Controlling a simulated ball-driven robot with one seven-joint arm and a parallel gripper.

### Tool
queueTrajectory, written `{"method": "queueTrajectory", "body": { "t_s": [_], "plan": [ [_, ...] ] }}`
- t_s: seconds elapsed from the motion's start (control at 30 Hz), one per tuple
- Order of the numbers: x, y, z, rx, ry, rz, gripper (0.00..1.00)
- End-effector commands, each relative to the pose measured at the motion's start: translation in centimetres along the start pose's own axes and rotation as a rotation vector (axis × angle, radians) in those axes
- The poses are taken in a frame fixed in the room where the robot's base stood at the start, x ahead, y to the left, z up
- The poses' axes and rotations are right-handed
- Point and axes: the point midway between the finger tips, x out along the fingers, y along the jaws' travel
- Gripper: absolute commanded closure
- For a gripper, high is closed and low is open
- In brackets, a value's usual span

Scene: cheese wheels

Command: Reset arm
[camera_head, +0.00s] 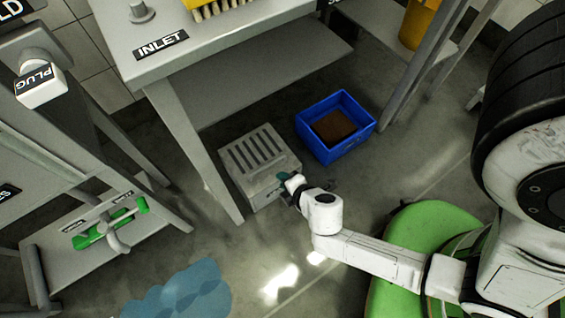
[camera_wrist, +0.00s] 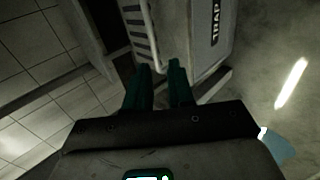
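My arm (camera_head: 370,255) reaches out from the right over the floor, bent low. My gripper (camera_head: 284,177) is beside the right side of a grey slatted box (camera_head: 255,160) on the floor; I cannot tell whether it touches the box. The grey box (camera_wrist: 195,30), with a label reading TRAP, lies just beyond the fingertips.
A blue crate (camera_head: 325,151) with something brown inside stands behind my gripper. A table labelled INLET (camera_head: 225,30) overhangs the box, with a leg (camera_head: 195,150) close by. A stand (camera_head: 55,255) with green-handled parts is at left. A blue puddle-like patch (camera_head: 180,295) marks the floor.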

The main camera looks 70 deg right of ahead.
Motion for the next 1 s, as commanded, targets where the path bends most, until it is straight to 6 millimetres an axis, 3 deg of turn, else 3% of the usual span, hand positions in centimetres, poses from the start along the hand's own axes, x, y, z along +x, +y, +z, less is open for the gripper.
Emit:
{"method": "queueTrajectory", "body": {
  "t_s": [0.63, 0.83, 1.0],
  "plan": [
    [0.0, 0.7, 0.3, 0.031, -0.016, 0.001, 0.77],
    [-0.6, 3.9, 2.4, 0.310, -0.150, -0.051, 0.77],
    [-2.6, 5.3, 2.8, 0.635, -0.262, -0.201, 0.77]
  ]
}}
